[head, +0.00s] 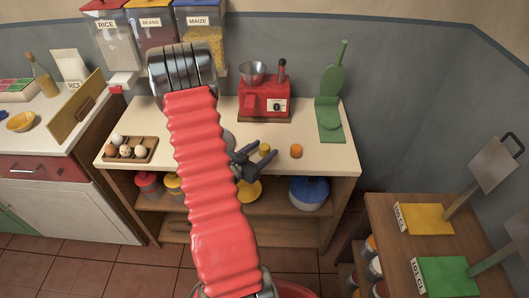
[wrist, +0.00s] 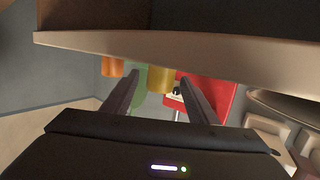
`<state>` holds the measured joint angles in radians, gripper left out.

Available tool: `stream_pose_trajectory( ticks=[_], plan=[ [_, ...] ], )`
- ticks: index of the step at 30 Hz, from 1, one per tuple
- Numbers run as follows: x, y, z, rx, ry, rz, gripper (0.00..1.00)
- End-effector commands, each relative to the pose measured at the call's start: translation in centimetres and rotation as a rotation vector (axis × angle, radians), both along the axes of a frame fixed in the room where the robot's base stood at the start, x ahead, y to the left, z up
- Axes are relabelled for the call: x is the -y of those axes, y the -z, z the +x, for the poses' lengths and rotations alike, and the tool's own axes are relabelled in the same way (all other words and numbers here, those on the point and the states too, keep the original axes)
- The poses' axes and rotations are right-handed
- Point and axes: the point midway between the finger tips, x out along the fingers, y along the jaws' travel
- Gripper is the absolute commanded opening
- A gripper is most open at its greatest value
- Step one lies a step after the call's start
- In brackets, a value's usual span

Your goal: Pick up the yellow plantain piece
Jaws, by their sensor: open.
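The yellow plantain piece (head: 264,148) is a small upright cylinder near the front edge of the counter. It also shows in the wrist view (wrist: 160,80), between the two fingers in the picture, with clear space on both sides. My gripper (head: 260,152) is open and empty, low at the counter's front edge, just in front of the piece. In the wrist view my gripper's fingers (wrist: 158,77) point toward the piece. I cannot tell whether the fingertips reach past it. An orange piece (head: 296,151) stands to the right; it is at the left in the wrist view (wrist: 112,67).
A red machine with a metal bowl (head: 264,100) and a green press (head: 331,118) stand behind on the counter. An egg tray (head: 131,149) is at the left. The counter edge (wrist: 150,57) crosses the wrist view. A blue-lidded pot (head: 309,191) sits on the shelf below.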

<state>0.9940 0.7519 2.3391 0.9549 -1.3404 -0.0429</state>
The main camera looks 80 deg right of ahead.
Motion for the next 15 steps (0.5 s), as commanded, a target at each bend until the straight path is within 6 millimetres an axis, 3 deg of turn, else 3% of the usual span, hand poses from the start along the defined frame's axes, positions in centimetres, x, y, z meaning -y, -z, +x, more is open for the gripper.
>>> stream_pose_trajectory(
  ticks=[5,15],
  plan=[
    [1.25,0.25,-0.48,0.001,0.000,-0.001,0.53],
    [1.31,0.25,-0.45,0.001,-0.001,-0.001,0.53]
  ],
)
